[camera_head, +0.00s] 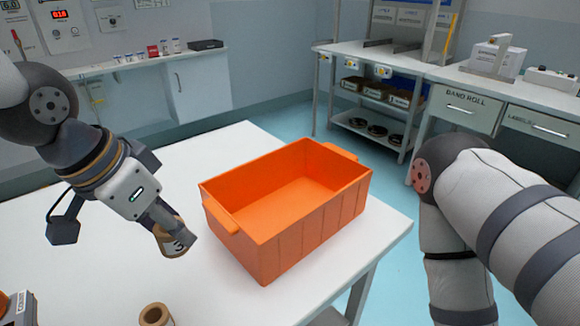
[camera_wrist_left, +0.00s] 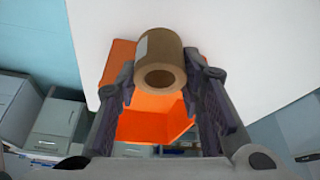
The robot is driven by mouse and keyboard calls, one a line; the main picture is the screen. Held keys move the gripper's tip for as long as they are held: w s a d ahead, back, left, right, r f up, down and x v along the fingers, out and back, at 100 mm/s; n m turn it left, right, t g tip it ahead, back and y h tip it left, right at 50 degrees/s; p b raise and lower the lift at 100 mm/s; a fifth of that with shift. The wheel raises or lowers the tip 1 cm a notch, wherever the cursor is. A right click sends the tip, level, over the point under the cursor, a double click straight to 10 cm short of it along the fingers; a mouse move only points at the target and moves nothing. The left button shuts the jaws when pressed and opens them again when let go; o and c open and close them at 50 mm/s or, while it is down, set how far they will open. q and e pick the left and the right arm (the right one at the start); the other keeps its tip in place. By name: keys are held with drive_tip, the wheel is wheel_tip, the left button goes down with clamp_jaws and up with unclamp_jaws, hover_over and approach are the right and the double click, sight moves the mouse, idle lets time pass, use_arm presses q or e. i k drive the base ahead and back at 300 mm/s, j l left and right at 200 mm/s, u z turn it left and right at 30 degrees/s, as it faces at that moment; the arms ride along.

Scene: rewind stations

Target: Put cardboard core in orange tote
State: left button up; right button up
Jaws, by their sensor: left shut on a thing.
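The orange tote (camera_head: 305,232) stands open on the white table and looks empty inside. My left gripper (camera_head: 176,232) is shut on a brown cardboard core (camera_head: 170,243) and holds it just left of the tote, near its handle. In the left wrist view the core (camera_wrist_left: 158,72) sits between both fingers of the left gripper (camera_wrist_left: 160,82), its hollow end facing the camera. The tote (camera_wrist_left: 150,126) shows behind the core in that view. My right arm comes in from the right; its gripper is out of view.
A second cardboard core (camera_head: 155,314) stands on the white table (camera_head: 225,286) at the front. A dark-based device (camera_head: 18,310) is at the lower left corner. The table behind the tote is clear. A shelf cart (camera_head: 365,130) and drawer bench (camera_head: 500,105) stand at the back.

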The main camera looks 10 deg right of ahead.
sight(289, 219)
drive_tip(key=i+l+u, duration=0.1)
drive_tip(key=l, duration=0.3)
drive_tip(key=i+l+u, duration=0.15)
drive_tip(key=l, duration=0.25)
drive_tip(key=i+l+u, duration=0.1)
drive_tip(key=l, duration=0.3)
drive_tip(key=i+l+u, duration=0.1)
drive_tip(key=l, duration=0.3)
drive_tip(key=i, duration=0.05)
